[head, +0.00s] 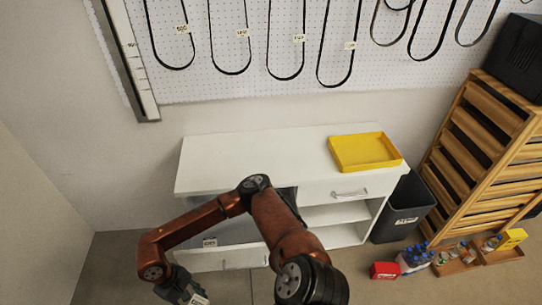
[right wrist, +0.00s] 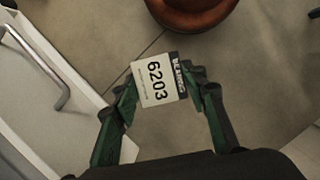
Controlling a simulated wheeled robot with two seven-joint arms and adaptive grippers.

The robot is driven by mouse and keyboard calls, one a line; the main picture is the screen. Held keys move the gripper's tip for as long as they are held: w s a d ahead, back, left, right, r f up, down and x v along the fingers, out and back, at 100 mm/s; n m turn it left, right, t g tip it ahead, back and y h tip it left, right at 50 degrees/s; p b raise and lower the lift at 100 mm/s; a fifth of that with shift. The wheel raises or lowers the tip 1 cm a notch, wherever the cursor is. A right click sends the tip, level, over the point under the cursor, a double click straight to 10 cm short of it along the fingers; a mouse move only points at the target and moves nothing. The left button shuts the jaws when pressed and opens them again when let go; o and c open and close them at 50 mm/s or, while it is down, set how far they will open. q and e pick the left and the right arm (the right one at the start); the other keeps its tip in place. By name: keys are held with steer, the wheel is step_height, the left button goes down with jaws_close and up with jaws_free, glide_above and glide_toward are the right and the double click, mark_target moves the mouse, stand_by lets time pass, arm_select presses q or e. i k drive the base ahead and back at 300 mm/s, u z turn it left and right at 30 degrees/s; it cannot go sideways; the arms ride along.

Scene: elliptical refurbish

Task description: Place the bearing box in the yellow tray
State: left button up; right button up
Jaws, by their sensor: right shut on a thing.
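My right gripper (head: 187,291) is low at the left front of the white cabinet, near the open drawer. It is shut on the bearing box (right wrist: 158,82), a small box with a white label reading 6203. In the right wrist view the box sits between the green fingers of the gripper (right wrist: 160,92), above the floor. The box's label also shows at the gripper in the head view (head: 199,299). The yellow tray (head: 365,151) lies on the right end of the cabinet top and looks empty. My left gripper is not in view.
The white cabinet (head: 250,157) has a bare top left of the tray. Its left drawer (head: 222,259) is pulled out, with a labelled item (head: 210,242) inside. A dark bin (head: 405,210), red box (head: 384,270), bottles (head: 414,258) and wooden rack (head: 470,150) stand at right.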

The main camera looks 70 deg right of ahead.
mark_target(364, 154)
steer(key=u, duration=1.8)
steer(key=k, duration=2.25)
steer(key=z, duration=1.65)
